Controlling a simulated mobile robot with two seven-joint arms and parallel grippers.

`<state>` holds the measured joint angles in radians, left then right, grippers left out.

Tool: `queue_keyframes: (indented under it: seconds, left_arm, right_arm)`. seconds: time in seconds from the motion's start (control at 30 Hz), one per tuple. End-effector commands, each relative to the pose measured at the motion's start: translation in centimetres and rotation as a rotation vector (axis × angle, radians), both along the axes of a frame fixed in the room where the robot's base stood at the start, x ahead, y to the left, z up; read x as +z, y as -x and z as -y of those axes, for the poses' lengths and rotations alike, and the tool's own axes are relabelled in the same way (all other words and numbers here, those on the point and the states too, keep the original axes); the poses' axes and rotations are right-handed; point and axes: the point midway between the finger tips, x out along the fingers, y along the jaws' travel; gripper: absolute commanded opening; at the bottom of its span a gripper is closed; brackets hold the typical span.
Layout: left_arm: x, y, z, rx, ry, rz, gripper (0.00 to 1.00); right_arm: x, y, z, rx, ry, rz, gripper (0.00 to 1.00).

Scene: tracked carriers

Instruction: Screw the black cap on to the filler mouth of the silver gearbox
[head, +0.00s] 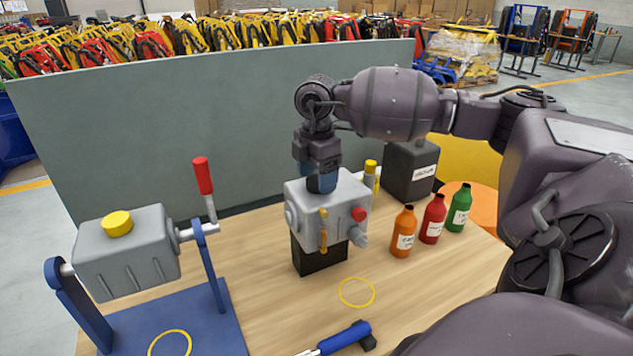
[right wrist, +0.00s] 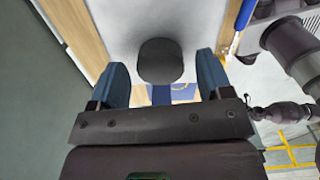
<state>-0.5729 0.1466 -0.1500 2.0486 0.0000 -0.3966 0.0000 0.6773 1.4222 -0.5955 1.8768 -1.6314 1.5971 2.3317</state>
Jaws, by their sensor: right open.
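The silver gearbox (head: 350,197) stands upright on a black block on the wooden table, with a red knob and a yellow part on its sides. My right gripper (head: 321,180) points down right over the gearbox's top. In the right wrist view its blue fingers (right wrist: 164,77) are apart, one on each side of the black cap (right wrist: 160,61), with a gap on both sides. The cap appears to be at the gearbox's top face; the filler mouth is hidden beneath it. I cannot tell how firmly the cap is seated. My left gripper is out of view.
A grey housing (head: 128,255) with a yellow cap and red-handled lever sits in a blue stand at left. Orange (head: 403,232), red (head: 432,220) and green (head: 459,208) bottles and a black box (head: 410,170) stand at right. A blue-handled tool (head: 345,338) lies in front.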

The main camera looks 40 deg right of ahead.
Motion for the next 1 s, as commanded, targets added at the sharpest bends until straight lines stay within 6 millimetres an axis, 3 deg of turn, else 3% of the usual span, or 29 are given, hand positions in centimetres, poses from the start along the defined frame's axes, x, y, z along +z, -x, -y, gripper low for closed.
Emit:
queue_keyframes:
  seconds: [0.7, 1.0]
  left_arm:
    - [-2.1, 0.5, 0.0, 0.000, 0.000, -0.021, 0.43]
    - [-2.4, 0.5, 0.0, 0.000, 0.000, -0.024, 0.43]
  right_arm:
    - [-0.1, 0.0, 0.0, 0.711, 0.000, 0.001, 0.72]
    - [-0.1, 0.0, 0.0, 0.843, 0.000, 0.001, 0.72]
